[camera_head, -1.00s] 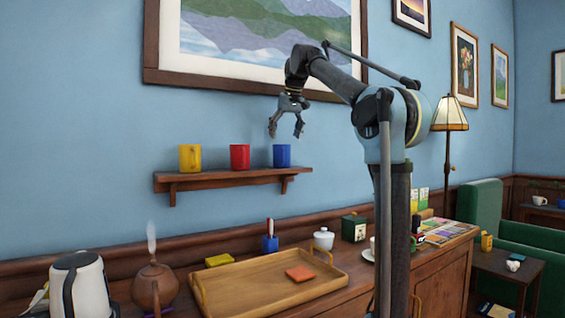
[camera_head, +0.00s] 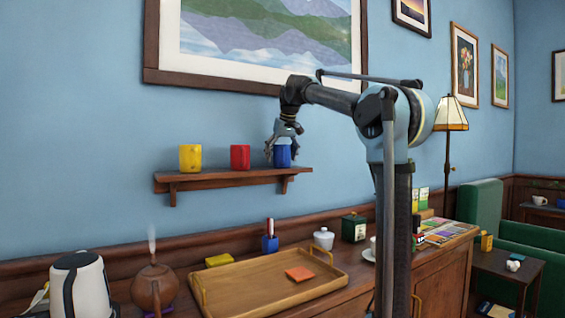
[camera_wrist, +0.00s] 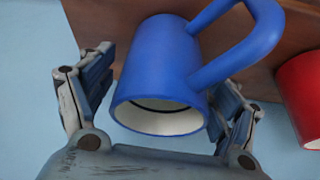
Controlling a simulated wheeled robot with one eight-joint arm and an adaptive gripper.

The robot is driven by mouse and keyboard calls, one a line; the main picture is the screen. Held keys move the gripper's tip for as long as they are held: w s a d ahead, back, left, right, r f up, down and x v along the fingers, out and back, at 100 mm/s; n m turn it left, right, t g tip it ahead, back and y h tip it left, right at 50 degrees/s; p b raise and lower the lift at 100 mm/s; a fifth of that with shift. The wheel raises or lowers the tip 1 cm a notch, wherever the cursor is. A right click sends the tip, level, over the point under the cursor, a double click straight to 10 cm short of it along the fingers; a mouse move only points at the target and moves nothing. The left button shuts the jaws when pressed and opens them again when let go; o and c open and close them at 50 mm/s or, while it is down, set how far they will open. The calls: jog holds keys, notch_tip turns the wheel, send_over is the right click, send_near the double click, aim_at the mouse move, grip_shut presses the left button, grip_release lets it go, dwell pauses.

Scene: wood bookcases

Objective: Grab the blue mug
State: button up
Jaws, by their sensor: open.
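The blue mug (camera_head: 283,157) stands at the right end of a small wooden wall shelf, right of a red mug (camera_head: 240,157) and a yellow mug (camera_head: 190,158). My gripper (camera_head: 283,145) is over the blue mug from above, with its fingers around the upper part. In the wrist view the blue mug (camera_wrist: 165,75) sits between the two open fingers of my gripper (camera_wrist: 165,95), its white inside and its handle showing. The handle passes near the right finger; I cannot tell whether they touch. Part of the red mug (camera_wrist: 303,95) shows at the right edge.
The wall shelf (camera_head: 225,179) is narrow. A framed picture (camera_head: 265,45) hangs above it.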

jog(key=shift+c, duration=0.6)
jog(key=c, duration=1.2)
jog(key=shift+c, duration=0.2)
